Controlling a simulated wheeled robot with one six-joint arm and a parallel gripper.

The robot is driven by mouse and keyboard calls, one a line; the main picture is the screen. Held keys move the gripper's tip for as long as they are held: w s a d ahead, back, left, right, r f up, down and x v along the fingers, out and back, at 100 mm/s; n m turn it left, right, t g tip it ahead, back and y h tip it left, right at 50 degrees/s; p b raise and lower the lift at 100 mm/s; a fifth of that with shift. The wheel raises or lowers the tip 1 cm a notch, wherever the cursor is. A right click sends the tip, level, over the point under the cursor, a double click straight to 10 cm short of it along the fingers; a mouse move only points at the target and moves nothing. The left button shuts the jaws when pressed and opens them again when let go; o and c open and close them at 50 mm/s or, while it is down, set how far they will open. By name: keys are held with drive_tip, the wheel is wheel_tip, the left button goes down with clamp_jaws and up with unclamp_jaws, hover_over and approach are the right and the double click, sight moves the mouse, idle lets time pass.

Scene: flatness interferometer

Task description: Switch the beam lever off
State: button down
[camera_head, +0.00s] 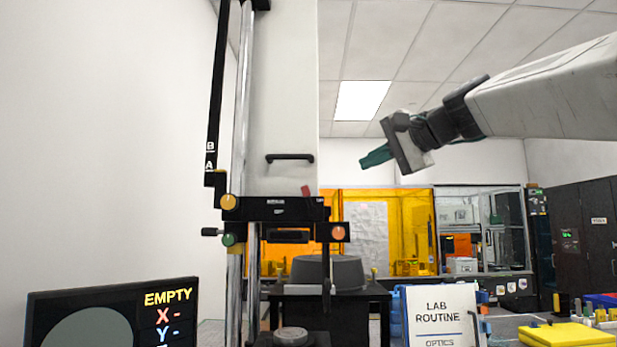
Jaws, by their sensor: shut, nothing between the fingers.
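The interferometer (282,90) is a tall pale housing on chrome rods beside a black bar marked B and A. A small red tab (306,191), which may be the beam lever, tilts up from the black crosspiece (275,209); its setting cannot be told. A black handle (290,157) is on the housing above it. My gripper (363,163) has green fingers and is shut and empty. It hangs in the air to the right of the housing and above the red tab, apart from both, pointing left and slightly down.
Yellow (228,202), green (229,240) and orange (338,232) knobs sit around the crosspiece. A monitor (110,310) reading EMPTY stands at lower left. A LAB ROUTINE sign (440,315) and a yellow case (567,335) are at lower right. The air between gripper and housing is clear.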

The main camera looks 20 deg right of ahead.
approach(309, 201)
drive_tip(key=w+r, duration=0.2)
drive_tip(key=w, duration=0.2)
drive_tip(key=shift+w+a+f, duration=0.1)
drive_tip(key=shift+a+f, duration=0.15)
drive_tip(key=shift+a, duration=0.35)
drive_tip(key=shift+w+a+f, duration=0.1)
drive_tip(key=shift+a+f, duration=0.1)
drive_tip(key=shift+a, duration=0.45)
